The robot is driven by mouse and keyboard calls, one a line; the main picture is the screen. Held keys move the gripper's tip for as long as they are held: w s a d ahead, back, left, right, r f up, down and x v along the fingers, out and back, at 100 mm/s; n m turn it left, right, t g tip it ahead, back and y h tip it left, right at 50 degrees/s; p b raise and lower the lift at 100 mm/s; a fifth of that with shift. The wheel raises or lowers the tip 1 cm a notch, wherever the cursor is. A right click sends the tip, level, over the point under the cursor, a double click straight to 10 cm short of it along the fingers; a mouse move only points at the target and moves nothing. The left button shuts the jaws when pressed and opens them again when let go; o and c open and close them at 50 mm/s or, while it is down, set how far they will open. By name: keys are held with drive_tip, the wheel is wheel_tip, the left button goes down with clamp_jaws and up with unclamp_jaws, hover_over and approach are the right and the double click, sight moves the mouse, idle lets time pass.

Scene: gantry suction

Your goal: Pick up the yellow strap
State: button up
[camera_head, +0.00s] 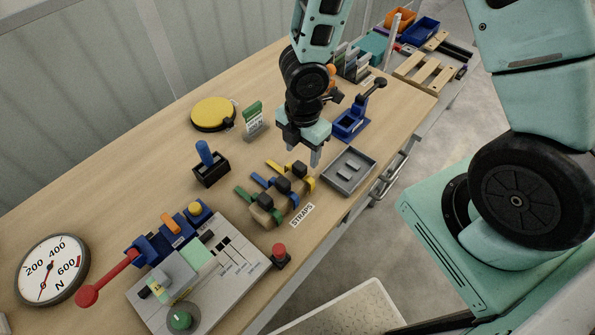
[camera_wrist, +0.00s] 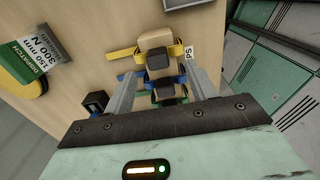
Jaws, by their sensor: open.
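The yellow strap (camera_head: 309,183) lies across the far end of a tan block with dark buckles, beside the label reading STRAPS (camera_head: 302,214). A blue strap (camera_head: 260,180) and a green strap (camera_head: 243,196) cross the same block nearer the panel. My gripper (camera_head: 304,153) is open and empty, pointing down just above and behind the yellow strap, apart from it as far as I can tell. In the wrist view the yellow strap (camera_wrist: 175,50) shows ahead of the two fingers, with a dark buckle at its middle. The fingers partly hide the blue and green straps.
A grey tray (camera_head: 348,174) sits right of the straps near the table edge. A blue stand with a black lever (camera_head: 351,124) is behind it. A blue-handled joystick (camera_head: 208,163) stands left, and a red button (camera_head: 279,256) in front. Bare wood lies left of the straps.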

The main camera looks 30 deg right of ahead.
sight(300, 165)
drive_tip(key=f, duration=0.1)
drive_tip(key=f+b, duration=0.1)
drive_tip(key=f, duration=0.3)
drive_tip(key=shift+w+a, duration=0.1)
drive_tip(key=shift+a, duration=0.15)
drive_tip(key=c, duration=1.1)
drive_tip(key=shift+r, duration=0.15)
